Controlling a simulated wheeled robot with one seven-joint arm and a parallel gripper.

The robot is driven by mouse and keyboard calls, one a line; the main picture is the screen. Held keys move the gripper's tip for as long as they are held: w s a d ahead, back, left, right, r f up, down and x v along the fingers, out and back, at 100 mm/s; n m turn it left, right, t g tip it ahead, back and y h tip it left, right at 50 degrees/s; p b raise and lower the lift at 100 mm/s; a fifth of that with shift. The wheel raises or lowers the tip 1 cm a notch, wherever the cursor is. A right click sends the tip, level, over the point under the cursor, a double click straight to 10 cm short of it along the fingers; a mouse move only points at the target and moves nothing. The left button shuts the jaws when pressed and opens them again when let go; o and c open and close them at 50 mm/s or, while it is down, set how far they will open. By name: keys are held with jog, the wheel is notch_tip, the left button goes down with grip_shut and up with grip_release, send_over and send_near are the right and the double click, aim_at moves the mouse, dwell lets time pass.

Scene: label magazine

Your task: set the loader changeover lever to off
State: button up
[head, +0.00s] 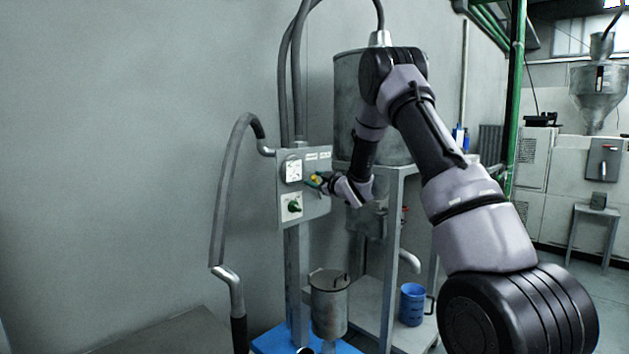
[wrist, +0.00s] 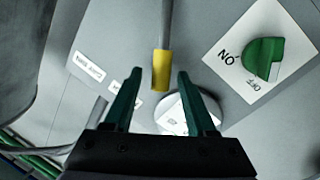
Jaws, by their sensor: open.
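The lever, a grey rod with a yellow tip (wrist: 161,70), reaches down from the top edge in the wrist view. In the head view my gripper (head: 319,183) is at the panel's right half. Two small white labels (wrist: 88,67) lie left of the lever; their print is too small to read.
A green knob (wrist: 264,58) sits on a white ON/OFF plate, right of my gripper in the wrist view. A white round dial (head: 293,168) is above that knob on the panel. Grey pipes, a metal canister (head: 329,302) and a blue cup (head: 412,305) stand nearby.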

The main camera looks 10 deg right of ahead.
jog(key=shift+w+a, duration=0.15)
jog(key=shift+w, duration=0.15)
grip_shut()
dwell(1.3)
